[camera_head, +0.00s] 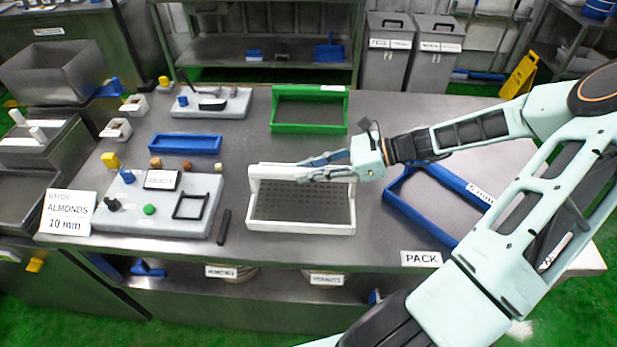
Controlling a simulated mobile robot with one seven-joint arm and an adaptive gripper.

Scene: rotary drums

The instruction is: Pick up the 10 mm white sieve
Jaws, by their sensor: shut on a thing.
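The white sieve (300,227) lies on the steel table, a white rectangular frame around a dark perforated mesh. My gripper (306,172) reaches in from the right over the sieve's far side. Its fingers are shut on the white sieve, at the far rim near the right part. The sieve appears to rest on the table; any small lift cannot be told. The fingers hide part of the far rim, and no size label shows on this sieve.
A green sieve (310,128) lies behind, and a blue sieve (440,233) lies close on the right under my arm. A grey board (150,225) with small parts and a READY sign is on the left. A blue tray (186,144) and PACK label (421,259) are nearby.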

